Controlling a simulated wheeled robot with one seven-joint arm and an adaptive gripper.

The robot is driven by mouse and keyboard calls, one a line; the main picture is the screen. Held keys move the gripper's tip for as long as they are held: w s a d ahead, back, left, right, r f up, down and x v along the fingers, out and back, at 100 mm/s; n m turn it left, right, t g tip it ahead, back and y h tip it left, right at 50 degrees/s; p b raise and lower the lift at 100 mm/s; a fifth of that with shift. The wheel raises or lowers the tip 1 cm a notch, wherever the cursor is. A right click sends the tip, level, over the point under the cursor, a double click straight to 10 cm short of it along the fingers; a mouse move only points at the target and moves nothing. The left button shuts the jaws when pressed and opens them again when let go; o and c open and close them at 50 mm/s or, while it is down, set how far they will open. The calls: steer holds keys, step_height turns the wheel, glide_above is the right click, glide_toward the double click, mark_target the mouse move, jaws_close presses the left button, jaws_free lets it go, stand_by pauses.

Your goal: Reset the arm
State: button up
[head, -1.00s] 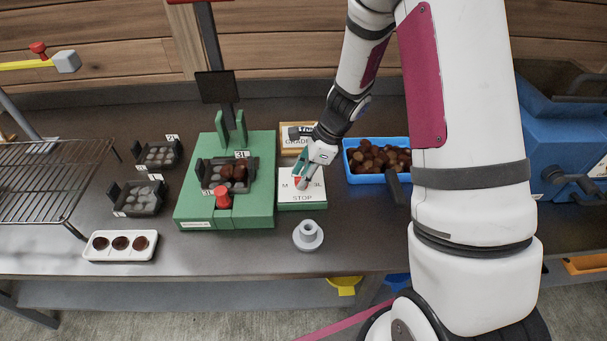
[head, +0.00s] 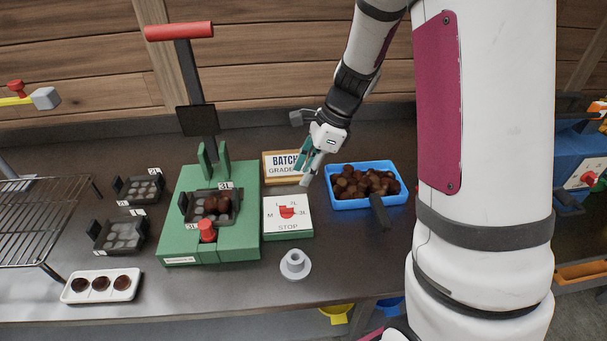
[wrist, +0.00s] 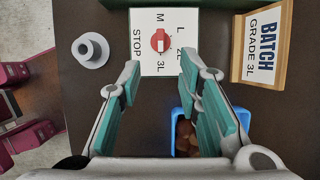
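My gripper (head: 309,178) hangs in the air above the bench, behind the dial box. In the wrist view its two teal fingers (wrist: 160,72) are spread apart with nothing between them. The dial box (head: 274,234) has a white top marked M, L, 2L, 3L and STOP, with a red knob (head: 287,212) in its middle. The knob also shows in the wrist view (wrist: 158,40), clear of the fingers. I cannot tell for sure which mark it points to.
A blue bin (head: 369,202) of chestnuts stands right of my gripper. The batch card (head: 286,181), reading GRADE 3L, stands behind the dial box. The green press (head: 178,240) holds a dark tray. A grey flanged piece (head: 295,265) stands in front.

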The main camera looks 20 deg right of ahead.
stand_by(0.4)
steer(key=s+a+r+n+t+h, duration=0.1)
steer(key=s+a+r+n, duration=0.4)
steer(key=s+r+n, duration=0.7)
steer(key=s+r+n+t+h, duration=0.2)
steer(key=s+r+n, duration=0.3)
steer(key=s+n, duration=0.4)
steer(key=s+h, duration=0.1)
steer(key=s, duration=0.2)
steer(key=shift+d+r+n, duration=0.15)
steer(key=shift+d+n, duration=0.1)
steer(key=shift+n, duration=0.15)
